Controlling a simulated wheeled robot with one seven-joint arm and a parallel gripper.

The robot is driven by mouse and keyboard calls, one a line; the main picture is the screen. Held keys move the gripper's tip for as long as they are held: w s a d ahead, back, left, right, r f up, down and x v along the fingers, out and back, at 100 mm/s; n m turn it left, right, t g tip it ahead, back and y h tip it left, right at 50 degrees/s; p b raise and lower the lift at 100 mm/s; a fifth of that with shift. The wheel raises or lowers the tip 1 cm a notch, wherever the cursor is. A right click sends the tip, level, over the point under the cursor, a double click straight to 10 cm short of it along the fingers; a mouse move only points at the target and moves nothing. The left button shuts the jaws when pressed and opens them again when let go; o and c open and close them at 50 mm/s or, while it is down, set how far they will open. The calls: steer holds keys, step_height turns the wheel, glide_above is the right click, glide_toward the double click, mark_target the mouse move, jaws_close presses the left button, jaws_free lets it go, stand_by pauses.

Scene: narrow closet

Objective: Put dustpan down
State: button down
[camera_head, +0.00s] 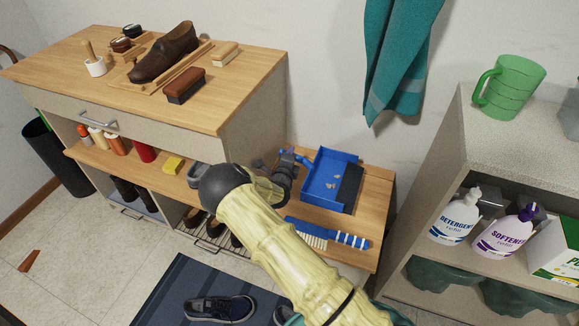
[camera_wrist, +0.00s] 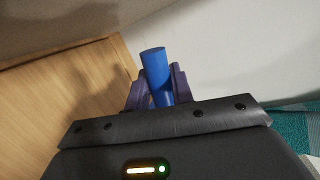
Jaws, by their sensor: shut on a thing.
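The blue dustpan (camera_head: 320,176) is at the wooden low bench (camera_head: 375,205), its pan pointing right. Small pale bits lie in the pan near its dark front lip. My gripper (camera_head: 289,158) is at the dustpan's left end, shut on the handle. In the wrist view the blue handle (camera_wrist: 155,68) stands between my two purple fingers (camera_wrist: 154,88). I cannot tell whether the pan rests on the bench or is held just above it. A blue brush (camera_head: 345,238) with pale bristles lies in front of the dustpan, partly hidden by my arm.
A shoe cabinet (camera_head: 225,120) with a brown shoe (camera_head: 165,55) on top stands left. A shelf unit (camera_head: 425,160) with bottles stands right. A teal towel (camera_head: 395,60) hangs on the wall above the bench. A dark mat (camera_head: 180,290) with shoes lies on the floor.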

step_height(320, 180, down, 4)
steer(key=b, duration=0.4)
steer(key=shift+d, duration=0.1)
steer(key=shift+f+b, duration=0.25)
steer(key=shift+b, duration=0.25)
steer(key=shift+f, duration=0.15)
steer(key=c, duration=1.2)
jaws_free()
